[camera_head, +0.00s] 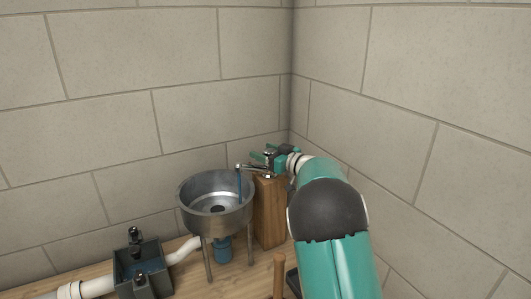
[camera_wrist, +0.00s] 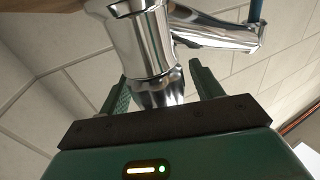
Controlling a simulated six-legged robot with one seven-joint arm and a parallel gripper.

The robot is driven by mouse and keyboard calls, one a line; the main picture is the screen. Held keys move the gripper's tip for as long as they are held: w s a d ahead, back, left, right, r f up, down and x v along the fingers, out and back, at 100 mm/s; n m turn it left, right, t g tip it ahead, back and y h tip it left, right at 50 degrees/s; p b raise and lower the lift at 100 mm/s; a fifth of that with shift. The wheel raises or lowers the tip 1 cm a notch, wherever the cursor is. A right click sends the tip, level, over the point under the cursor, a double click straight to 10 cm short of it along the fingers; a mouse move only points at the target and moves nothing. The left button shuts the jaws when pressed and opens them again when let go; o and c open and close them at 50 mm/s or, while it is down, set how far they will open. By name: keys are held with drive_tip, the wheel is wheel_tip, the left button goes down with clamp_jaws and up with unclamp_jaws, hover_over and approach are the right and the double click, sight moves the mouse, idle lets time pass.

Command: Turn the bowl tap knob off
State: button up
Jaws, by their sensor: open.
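The chrome bowl tap (camera_head: 252,169) stands on a wooden post (camera_head: 270,212), its spout reaching left over the metal bowl (camera_head: 217,222). A blue stream (camera_head: 238,186) runs from the spout into the bowl. The blue stream also shows at the spout end in the wrist view (camera_wrist: 257,10). My gripper (camera_head: 264,157) is at the tap, above the post. In the wrist view my gripper (camera_wrist: 160,88) has its two green fingers apart, with the chrome tap knob (camera_wrist: 158,92) between them. Gaps show on both sides of the knob; contact is not visible.
A dark square basin (camera_head: 143,270) with a black tap and blue water stands at the lower left, beside white pipes (camera_head: 98,287). A blue container (camera_head: 223,247) sits under the bowl. Block walls meet in a corner close behind the tap.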

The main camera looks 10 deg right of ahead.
drive_tip(key=c, duration=1)
drive_tip(key=shift+m+t+h, duration=0.3)
drive_tip(key=shift+h, duration=0.1)
drive_tip(key=m+t+h, duration=0.2)
drive_tip(key=m+h, duration=0.1)
drive_tip(key=h, duration=0.1)
drive_tip(key=shift+w+d, duration=0.15)
drive_tip(key=shift+w+d+m+t+h, duration=0.1)
drive_tip(key=shift+m+t+h, duration=0.15)
drive_tip(key=shift+m+h, duration=0.6)
drive_tip(key=shift+s+d+m+t+h, duration=0.15)
drive_tip(key=shift+m+t+h, duration=0.25)
drive_tip(key=shift+h, duration=0.8)
drive_tip(key=shift+w+d+m+t+h, duration=0.1)
drive_tip(key=shift+w+m+t+h, duration=0.05)
drive_tip(key=shift+m+h, duration=0.75)
drive_tip(key=shift+h, duration=0.45)
drive_tip(key=shift+d, duration=0.1)
drive_tip(key=o, duration=1)
